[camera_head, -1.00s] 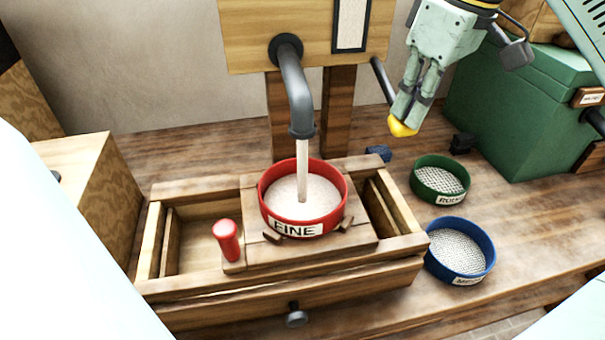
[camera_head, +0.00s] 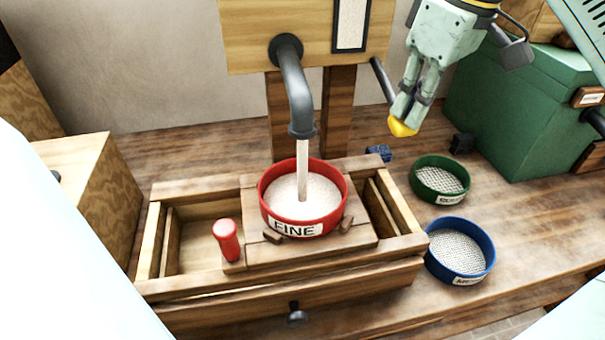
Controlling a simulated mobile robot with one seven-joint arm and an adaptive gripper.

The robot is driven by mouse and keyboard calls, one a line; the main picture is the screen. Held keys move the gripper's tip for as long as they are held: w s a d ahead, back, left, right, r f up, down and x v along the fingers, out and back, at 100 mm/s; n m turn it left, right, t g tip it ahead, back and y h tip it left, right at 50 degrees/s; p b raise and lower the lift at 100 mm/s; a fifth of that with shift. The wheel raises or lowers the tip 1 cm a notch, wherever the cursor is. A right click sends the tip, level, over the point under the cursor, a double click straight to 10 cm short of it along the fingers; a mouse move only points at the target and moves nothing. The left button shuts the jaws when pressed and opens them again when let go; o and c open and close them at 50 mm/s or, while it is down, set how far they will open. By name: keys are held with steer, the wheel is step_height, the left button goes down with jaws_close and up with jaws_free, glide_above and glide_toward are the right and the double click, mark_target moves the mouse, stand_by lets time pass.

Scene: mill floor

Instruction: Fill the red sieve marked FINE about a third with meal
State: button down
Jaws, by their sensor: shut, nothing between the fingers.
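The red sieve marked FINE (camera_head: 295,228) sits upright on the wooden carriage, under the grey spout (camera_head: 297,95). A pale stream of meal (camera_head: 302,172) runs from the spout into it. Pale meal (camera_head: 285,197) covers the sieve's whole floor, its surface below the rim; the exact depth is hard to tell. My gripper (camera_head: 406,112) is shut and empty at the upper right, its fingertips against or just above the yellow knob (camera_head: 401,127) of a dark lever (camera_head: 382,80) beside the spout's housing. Whether they touch it is hard to tell.
A green sieve (camera_head: 440,190) and a blue sieve (camera_head: 432,262) stand on the bench right of the wooden frame (camera_head: 200,284). A red handle (camera_head: 227,240) stands left of the red sieve. A green box (camera_head: 520,110) is behind at right, a wooden box (camera_head: 75,190) at left.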

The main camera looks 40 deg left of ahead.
steer(key=shift+r, duration=0.1)
steer(key=a+p+v, duration=0.1)
steer(key=p+v, duration=0.3)
steer(key=v, duration=0.4)
steer(key=shift+w+a+r, duration=0.2)
steer(key=shift+a+r, duration=0.15)
steer(key=shift+r, duration=0.15)
steer(key=shift+s, duration=0.1)
